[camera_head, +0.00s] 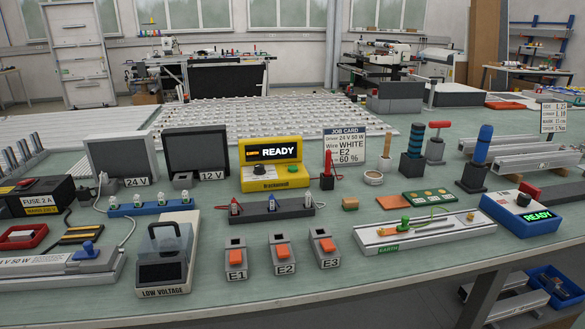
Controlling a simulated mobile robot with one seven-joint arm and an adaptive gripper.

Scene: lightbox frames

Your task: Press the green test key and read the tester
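A yellow tester (275,181) stands at the middle of the bench, its dark screen (276,152) reading READY in white. A second tester, white and blue (515,220), stands at the right with a dark knob (523,199) and a screen (537,216) reading READY in green. My gripper is not in view.
A job card (345,147) reads driver 24 V 50 W, wire WHITE, E2, 60 %. A white rail marked EARTH (424,232) lies left of the blue tester. Bare bench (300,292) shows along the front.

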